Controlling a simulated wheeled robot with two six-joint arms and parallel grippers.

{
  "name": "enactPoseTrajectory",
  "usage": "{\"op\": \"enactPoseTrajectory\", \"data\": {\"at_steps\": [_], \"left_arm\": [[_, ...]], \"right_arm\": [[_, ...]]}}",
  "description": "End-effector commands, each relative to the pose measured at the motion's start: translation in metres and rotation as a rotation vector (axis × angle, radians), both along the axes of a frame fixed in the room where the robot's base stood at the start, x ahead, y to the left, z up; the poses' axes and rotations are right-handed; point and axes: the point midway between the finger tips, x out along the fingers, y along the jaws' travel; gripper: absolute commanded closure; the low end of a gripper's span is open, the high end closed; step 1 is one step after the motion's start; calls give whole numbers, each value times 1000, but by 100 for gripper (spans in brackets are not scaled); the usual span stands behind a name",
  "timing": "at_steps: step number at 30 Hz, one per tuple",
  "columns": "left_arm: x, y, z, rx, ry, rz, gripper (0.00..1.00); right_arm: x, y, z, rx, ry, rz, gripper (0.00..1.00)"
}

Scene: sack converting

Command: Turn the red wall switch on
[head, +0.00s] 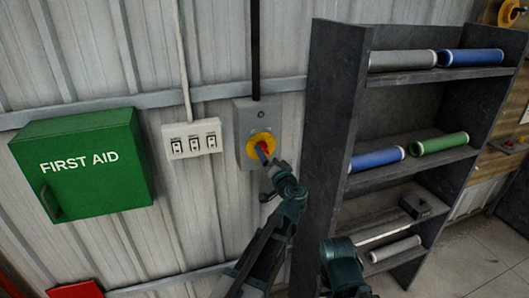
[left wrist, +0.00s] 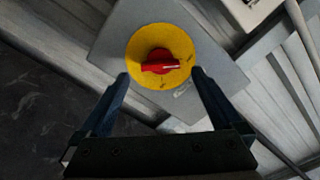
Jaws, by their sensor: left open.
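The red switch (left wrist: 160,62) is a red rotary knob with a white mark, set in a yellow round plate (left wrist: 133,48) on a grey box (left wrist: 115,35). In the head view the grey box (head: 245,118) is on the corrugated wall, and the yellow plate (head: 254,137) shows with the red knob (head: 264,147) partly hidden by my gripper. My left gripper (head: 265,160) is at the switch.
A white triple switch panel (head: 193,139) and a green first aid box (head: 82,163) are on the wall to the left. A dark shelf (head: 338,100) with several rolls stands close on the right. A red object (head: 75,290) is at the lower left.

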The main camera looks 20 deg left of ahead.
Motion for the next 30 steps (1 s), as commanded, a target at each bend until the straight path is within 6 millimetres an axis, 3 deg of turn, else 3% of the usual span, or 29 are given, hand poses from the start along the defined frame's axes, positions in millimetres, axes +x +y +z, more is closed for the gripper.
{"op": "enactPoseTrajectory", "data": {"at_steps": [3, 9, 21, 30], "left_arm": [[18, 11, 0, 0, 0, 1, 0], [31, 21, 0, 0, 1, -1, 0], [34, 23, 0, 0, 0, -1, 2], [34, 23, 0, 0, 0, -1, 56]], "right_arm": [[0, 0, 0, 0, 0, 0, 100], [0, 0, 0, 0, 0, 0, 100], [0, 0, 0, 0, 0, 0, 100], [0, 0, 0, 0, 0, 0, 100]]}}
